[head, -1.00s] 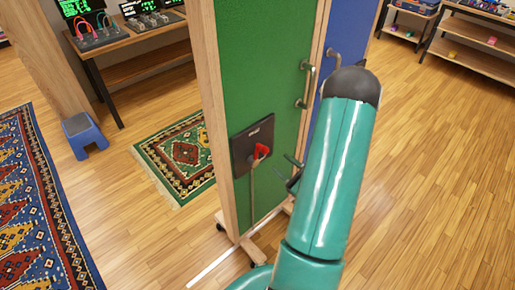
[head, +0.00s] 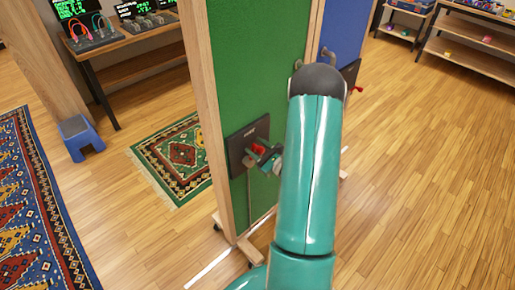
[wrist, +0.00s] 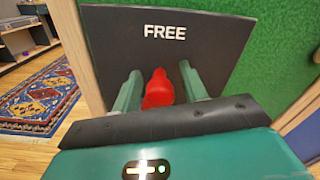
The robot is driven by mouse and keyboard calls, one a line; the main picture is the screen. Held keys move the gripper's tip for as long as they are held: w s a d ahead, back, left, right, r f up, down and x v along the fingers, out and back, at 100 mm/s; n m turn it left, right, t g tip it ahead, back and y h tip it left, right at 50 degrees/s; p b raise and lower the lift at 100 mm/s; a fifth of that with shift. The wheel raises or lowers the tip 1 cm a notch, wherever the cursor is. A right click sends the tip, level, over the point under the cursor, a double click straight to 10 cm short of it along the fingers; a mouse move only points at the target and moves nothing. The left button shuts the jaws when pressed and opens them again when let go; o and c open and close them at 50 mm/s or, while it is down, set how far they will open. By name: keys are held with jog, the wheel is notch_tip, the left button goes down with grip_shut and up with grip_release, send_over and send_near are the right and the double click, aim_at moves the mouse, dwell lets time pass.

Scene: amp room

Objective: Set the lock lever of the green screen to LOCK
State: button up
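The green screen (head: 253,65) stands upright in a wooden frame. A dark lock plate (head: 236,146) is on its face, with a red lock lever (head: 259,149) partly hidden by my gripper (head: 267,160). In the wrist view the plate (wrist: 222,40) reads FREE above the red lever (wrist: 158,90). My gripper (wrist: 158,88) is open at the plate, with one finger on each side of the lever. Gaps show between the lever and both fingers. The word LOCK is not visible.
A blue screen (head: 342,30) with its own dark plate and red lever (head: 358,88) stands behind my arm. A blue stool (head: 79,136), rugs (head: 172,160) and an equipment table (head: 130,38) are at left. Open wooden floor (head: 440,170) lies at right.

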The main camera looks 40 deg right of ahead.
grip_shut()
jog(key=shift+d, duration=0.15)
jog(key=shift+d+f+m, duration=0.2)
jog(key=shift+d+m, duration=0.2)
jog(key=shift+m, duration=0.25)
jog(key=shift+d+f+m, duration=0.2)
jog(key=shift+d+m, duration=0.15)
jog(key=shift+m, duration=0.3)
jog(key=m, duration=0.1)
jog(key=d+f+m, duration=0.1)
jog(key=shift+s+d+m, duration=0.1)
jog(key=shift+d+m, duration=0.15)
jog(key=shift+m, duration=0.05)
notch_tip(320, 180, down, 6)
jog(key=d+m, duration=0.2)
jog(key=m, duration=0.6)
jog(key=shift+d+r+m, duration=0.15)
jog(key=shift+r+m, duration=0.05)
jog(key=shift+m, duration=0.2)
jog(key=shift+f, duration=0.1)
